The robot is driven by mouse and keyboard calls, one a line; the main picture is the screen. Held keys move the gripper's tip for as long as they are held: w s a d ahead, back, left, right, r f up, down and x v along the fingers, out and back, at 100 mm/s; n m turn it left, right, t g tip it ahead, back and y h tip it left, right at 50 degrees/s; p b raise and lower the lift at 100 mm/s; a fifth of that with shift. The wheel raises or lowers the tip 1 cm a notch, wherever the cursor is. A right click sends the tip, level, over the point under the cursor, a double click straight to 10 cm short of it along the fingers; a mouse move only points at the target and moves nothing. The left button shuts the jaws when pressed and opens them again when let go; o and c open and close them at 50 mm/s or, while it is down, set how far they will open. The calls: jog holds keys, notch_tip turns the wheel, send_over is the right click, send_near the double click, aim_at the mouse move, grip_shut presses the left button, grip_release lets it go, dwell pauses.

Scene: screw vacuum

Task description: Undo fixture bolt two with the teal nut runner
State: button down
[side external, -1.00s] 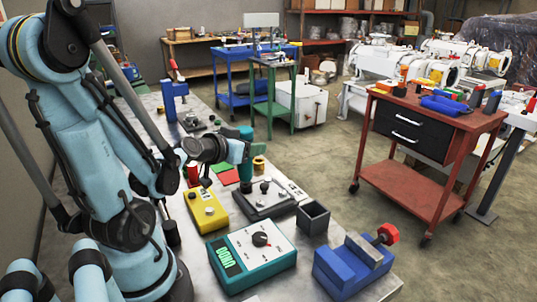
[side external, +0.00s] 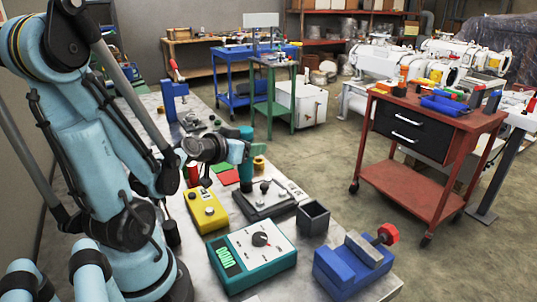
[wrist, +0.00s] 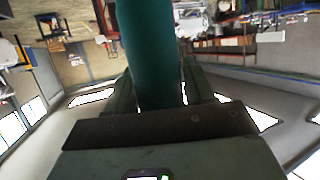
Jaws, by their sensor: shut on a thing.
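The teal nut runner (side external: 246,150) stands upright in my gripper (side external: 238,154), which is shut on its body. In the wrist view the teal body (wrist: 150,50) rises between the two fingers of my gripper (wrist: 152,95). The grey fixture plate (side external: 278,206) lies on the bench below the tool. The runner's dark lower end (side external: 246,180) is over the plate's left rear part, at or just above a bolt there; contact is not clear. Another dark bolt (side external: 264,187) stands to its right. The teal control box (side external: 270,262) has a dark knob and a lit green display.
A yellow box (side external: 206,212) sits left of the fixture, and an open dark bin (side external: 313,217) to its right. A blue vise (side external: 345,268) with a red handle is at the front right. Red and green pads (side external: 228,176) lie behind. A red cart (side external: 430,120) stands apart from the bench.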

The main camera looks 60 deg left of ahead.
aim_at(247, 127)
jog(key=shift+r, duration=2.5)
